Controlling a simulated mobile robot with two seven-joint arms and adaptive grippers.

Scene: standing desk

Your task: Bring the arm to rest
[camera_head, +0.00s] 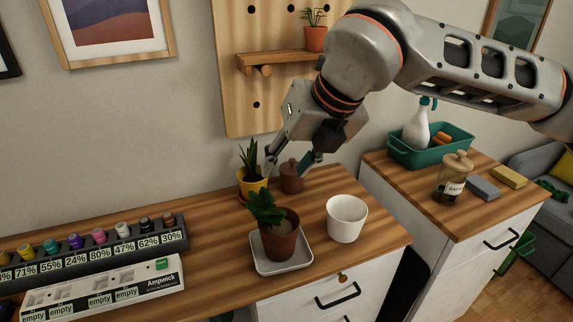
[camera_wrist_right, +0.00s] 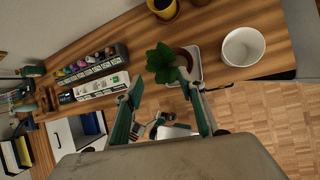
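My right arm comes in from the upper right in the head view. My right gripper (camera_head: 288,168) points down above the back of the wooden desk (camera_head: 215,245), its two fingers apart and nothing between them. It appears near a brown lidded pot (camera_head: 291,178) and a yellow pot with a spiky plant (camera_head: 252,182); I cannot tell the exact gap. In the right wrist view the gripper (camera_wrist_right: 160,78) also shows spread, empty fingers, with a green plant (camera_wrist_right: 161,63) beyond them. My left gripper does not show in the head view.
A potted plant (camera_head: 279,235) stands on a white square tray (camera_head: 262,268), beside an empty white pot (camera_head: 346,218). A marker rack (camera_head: 100,255) and an Ampwick box (camera_head: 150,285) lie left. A side cabinet (camera_head: 480,225) holds a teal bin (camera_head: 400,152) and a jar (camera_head: 453,180).

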